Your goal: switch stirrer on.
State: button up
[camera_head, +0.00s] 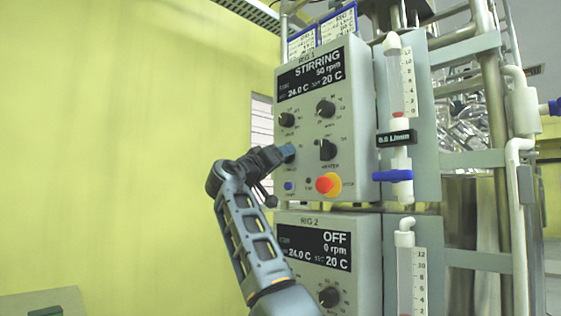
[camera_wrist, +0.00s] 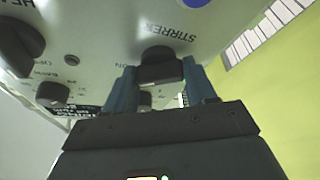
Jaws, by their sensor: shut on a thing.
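The Rig 1 control box (camera_head: 362,120) hangs upright on the frame, its display (camera_head: 311,76) reading STIRRING, 50 rpm, 24.0 C and set 20 C. My gripper (camera_head: 289,152) reaches the left side of its front panel. In the wrist view, which shows the panel upside down, the dark stirrer knob (camera_wrist: 160,66) sits between my two blue fingers, next to the STIRRER label. The fingers are shut on it. In the head view my gripper hides this knob.
The heater knob (camera_head: 327,149), red emergency stop (camera_head: 325,184) and blue button (camera_head: 289,186) are close by on the same panel. The Rig 2 box (camera_head: 365,250) below has a display (camera_head: 315,247) reading OFF, 0 rpm. Free room lies to the left.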

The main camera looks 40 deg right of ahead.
jog(key=shift+f, duration=0.1)
jog(key=o, duration=1)
jog(key=shift+o, duration=0.2)
jog(key=shift+a, duration=0.1)
jog(key=v, duration=0.7)
jog(key=shift+a+b, duration=0.25)
jog(key=shift+b, duration=0.05)
jog(key=shift+s+f, duration=0.1)
